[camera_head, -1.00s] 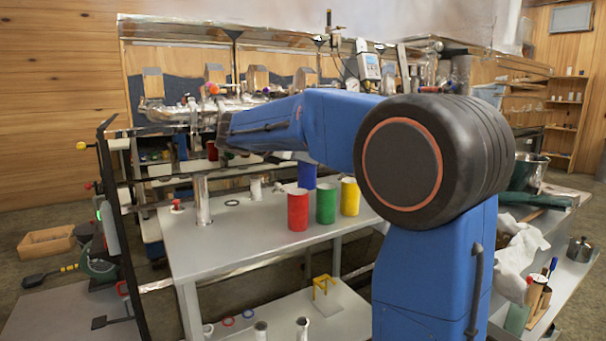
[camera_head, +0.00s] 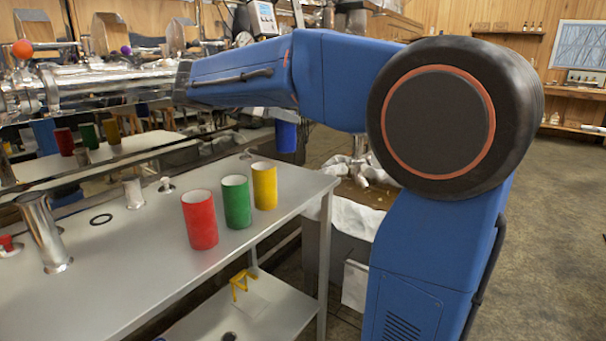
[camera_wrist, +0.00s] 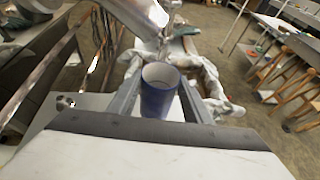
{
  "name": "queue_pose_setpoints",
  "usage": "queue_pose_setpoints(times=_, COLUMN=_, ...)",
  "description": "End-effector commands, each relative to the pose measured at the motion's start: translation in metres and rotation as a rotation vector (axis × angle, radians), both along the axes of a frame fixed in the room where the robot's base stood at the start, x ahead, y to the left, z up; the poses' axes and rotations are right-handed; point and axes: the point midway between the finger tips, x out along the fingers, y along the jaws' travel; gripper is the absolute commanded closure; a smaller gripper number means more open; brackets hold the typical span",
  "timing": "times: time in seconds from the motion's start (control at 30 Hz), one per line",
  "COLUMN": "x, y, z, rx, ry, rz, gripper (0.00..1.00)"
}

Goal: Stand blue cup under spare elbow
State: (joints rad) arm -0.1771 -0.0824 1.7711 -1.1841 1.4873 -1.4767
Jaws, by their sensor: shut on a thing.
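My gripper (camera_wrist: 160,98) is shut on the blue cup (camera_wrist: 158,88), with one finger on each side of it. The cup is upright with its open mouth facing up, and looks empty. In the head view the blue cup (camera_head: 286,137) hangs below my forearm, right of the yellow cup; the fingers are hidden there. A shiny metal pipe (camera_wrist: 130,14) runs above and beyond the cup in the wrist view, its rounded end near the top middle. I cannot tell whether it is the spare elbow.
Red (camera_head: 200,220), green (camera_head: 236,202) and yellow (camera_head: 264,186) cups stand in a row on the grey table (camera_head: 130,262). A metal post (camera_head: 44,234) and a black ring (camera_head: 101,219) are to their left. A yellow stand (camera_head: 241,286) is on the lower shelf.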

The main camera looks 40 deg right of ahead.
Motion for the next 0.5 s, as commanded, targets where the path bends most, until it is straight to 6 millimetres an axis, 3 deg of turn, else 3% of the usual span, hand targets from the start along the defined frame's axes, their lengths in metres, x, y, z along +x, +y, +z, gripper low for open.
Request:
queue_pose_setpoints(times=0.3, x=-0.002, y=0.0, z=-0.044, rx=-0.002, ry=0.004, rz=-0.002, gripper=0.94)
queue_pose_setpoints(times=0.5, x=-0.001, y=0.001, z=-0.062, rx=-0.001, ry=0.001, rz=-0.001, gripper=0.94)
